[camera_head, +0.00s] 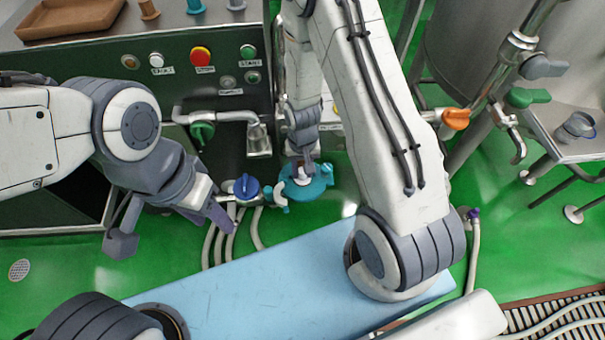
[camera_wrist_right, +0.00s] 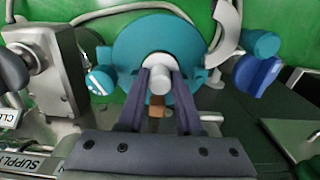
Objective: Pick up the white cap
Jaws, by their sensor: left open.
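The white cap (camera_wrist_right: 159,66) is a small pale round piece on the middle of a teal round body (camera_wrist_right: 127,47). In the head view the cap (camera_head: 302,174) shows just below my right gripper (camera_head: 303,160), over the teal body (camera_head: 318,186). In the wrist view the fingers of my right gripper (camera_wrist_right: 160,78) reach down to the cap, one on each side, very close to it. I cannot tell whether they press on it. My left gripper (camera_head: 172,229) is open and empty, with its fingers wide apart, left of the blue-handled valve (camera_head: 246,187).
A control panel (camera_head: 180,65) with a red button (camera_head: 201,56) stands behind. A green-handled tap (camera_head: 203,131) is near my left arm. A light blue surface (camera_head: 260,275) lies in front. An orange handle (camera_head: 456,119) and steel pipes are at the right.

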